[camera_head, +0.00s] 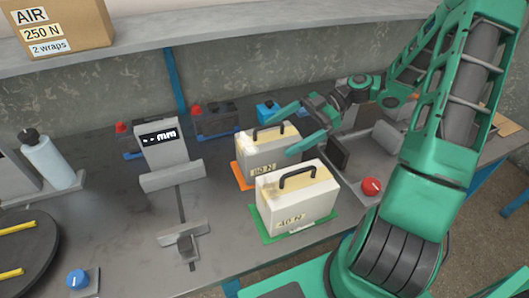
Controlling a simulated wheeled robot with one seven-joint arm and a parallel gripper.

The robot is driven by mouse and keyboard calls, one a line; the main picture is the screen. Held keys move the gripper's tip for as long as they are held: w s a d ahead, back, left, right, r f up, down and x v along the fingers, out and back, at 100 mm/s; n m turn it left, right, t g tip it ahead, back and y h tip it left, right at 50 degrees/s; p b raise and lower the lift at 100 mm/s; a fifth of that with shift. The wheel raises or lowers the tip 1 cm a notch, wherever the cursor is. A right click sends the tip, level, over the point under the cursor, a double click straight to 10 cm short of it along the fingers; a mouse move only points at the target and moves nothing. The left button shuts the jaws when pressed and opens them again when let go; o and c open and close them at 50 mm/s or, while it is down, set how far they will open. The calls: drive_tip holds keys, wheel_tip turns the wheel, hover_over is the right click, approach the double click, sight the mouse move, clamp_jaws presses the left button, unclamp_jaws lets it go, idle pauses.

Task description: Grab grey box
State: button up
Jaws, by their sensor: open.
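Two pale grey-cream boxes with dark top handles stand on the bench; I cannot tell which one is the grey box. The front box (298,201), labelled 40 N, stands upright on a green mat (262,232). The rear box (262,160), with a label partly readable as a number and N, stands behind it on an orange mat (240,177). My gripper (282,134) is open and empty, with its green fingers pointing left by the upper right of the rear box. A finger covers part of that box's right side. Contact with it cannot be told.
A grey device with a display (162,145) stands left of the boxes. A red knob (371,187) is to their right. A blue-topped object (268,108) and dark batteries (214,120) are behind. A bottle (46,157) stands at left.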

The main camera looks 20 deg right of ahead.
sight(268, 142)
drive_tip(key=shift+x, duration=2.7)
drive_tip(key=c, duration=1.9)
drive_tip(key=shift+c, duration=1.3)
drive_tip(key=shift+r, duration=0.15)
